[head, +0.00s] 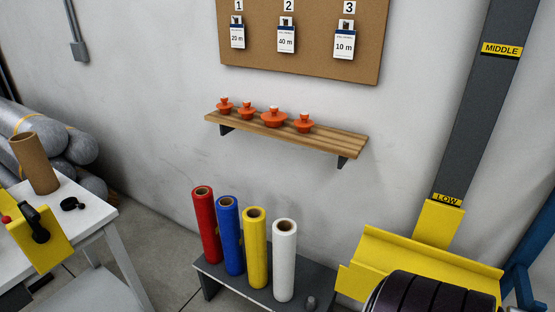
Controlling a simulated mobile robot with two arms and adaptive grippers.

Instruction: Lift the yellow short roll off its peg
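The yellow roll (255,250) stands upright on a low dark grey bench (212,280), between a blue roll (230,237) on its left and a white roll (284,262) on its right. Its open brown core shows at the top. Any peg under or inside it is hidden. A red roll (206,226) stands at the left end of the row. The rolls stand close together, and the yellow one's length is hard to judge against the others. Neither of my grippers is in view.
A white table (85,215) with a cardboard tube (34,163) stands at left. A wooden shelf (340,143) with several orange knobs hangs above the rolls. A yellow machine frame (400,252) with a dark ribbed cylinder (425,297) stands close at right. Space above the rolls is free.

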